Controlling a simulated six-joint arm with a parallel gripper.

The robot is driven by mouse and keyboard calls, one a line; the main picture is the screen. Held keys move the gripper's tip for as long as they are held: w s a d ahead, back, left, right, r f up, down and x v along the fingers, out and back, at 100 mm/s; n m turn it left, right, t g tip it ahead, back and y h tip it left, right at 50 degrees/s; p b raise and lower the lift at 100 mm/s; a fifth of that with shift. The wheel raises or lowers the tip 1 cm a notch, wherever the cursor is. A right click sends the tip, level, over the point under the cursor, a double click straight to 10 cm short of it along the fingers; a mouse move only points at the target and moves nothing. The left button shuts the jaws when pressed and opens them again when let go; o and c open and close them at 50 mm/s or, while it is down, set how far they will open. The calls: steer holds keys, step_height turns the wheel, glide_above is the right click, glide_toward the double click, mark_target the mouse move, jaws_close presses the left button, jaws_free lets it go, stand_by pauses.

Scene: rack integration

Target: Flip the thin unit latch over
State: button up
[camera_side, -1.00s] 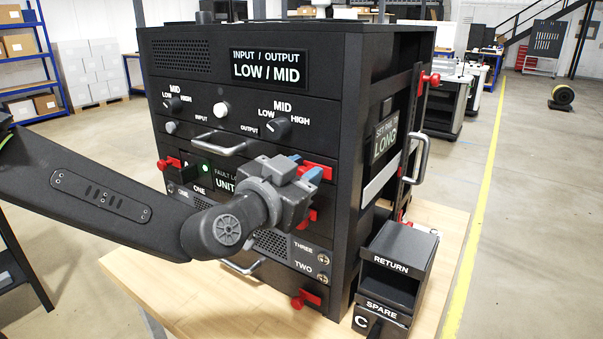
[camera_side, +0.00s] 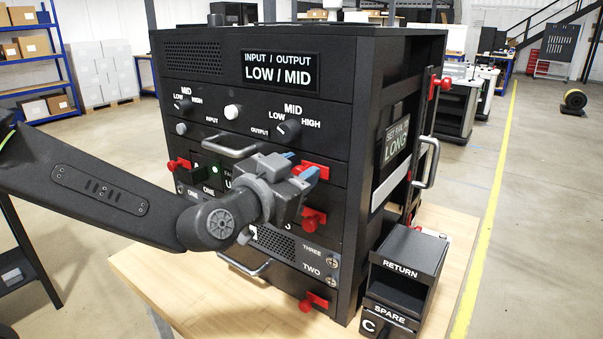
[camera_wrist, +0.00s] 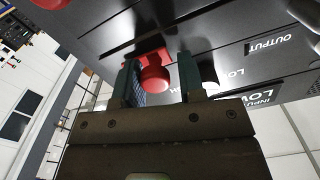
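My gripper (camera_side: 297,168) has blue-tipped fingers and is at the right end of the UNIT ONE panel (camera_side: 215,180) on the black rack's front. A red latch (camera_side: 317,171) shows just beyond the fingertips in the side view. In the wrist view my gripper's fingers (camera_wrist: 159,70) are apart, with a red latch knob (camera_wrist: 153,78) between them. A gap shows beside the knob, and I cannot tell whether either finger touches it. The latch's base is partly hidden by its knob. The panel's other red latch (camera_side: 179,164) is at its left end.
More red latches sit below, one under my gripper (camera_side: 314,219) and one near the rack's bottom (camera_side: 314,301). A metal handle (camera_side: 230,149) juts out above the panel. RETURN and SPARE bins (camera_side: 409,262) stand at the right on the wooden table (camera_side: 190,295).

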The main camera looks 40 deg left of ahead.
steer(key=o, duration=0.4)
steer(key=s, duration=1.3)
steer(key=shift+s, duration=0.4)
steer(key=s+a+f+n+g, duration=0.1)
steer(key=s+a+f+g, duration=0.2)
steer(key=a+g, duration=0.1)
steer(key=s+a+f+n+g, duration=0.1)
steer(key=s+a+f+g, duration=0.1)
steer(key=s+a+g, duration=0.1)
steer(key=s+a+f+n+g, duration=0.1)
steer(key=s+a+f+g, duration=0.2)
steer(key=a+g, duration=0.2)
steer(key=shift+s+a+f, duration=0.15)
steer(key=shift+s+a, duration=0.05)
steer(key=shift+a, duration=0.45)
steer(key=shift+s+a+f, duration=0.15)
steer(key=shift+s+a, duration=0.05)
steer(key=shift+a, duration=0.45)
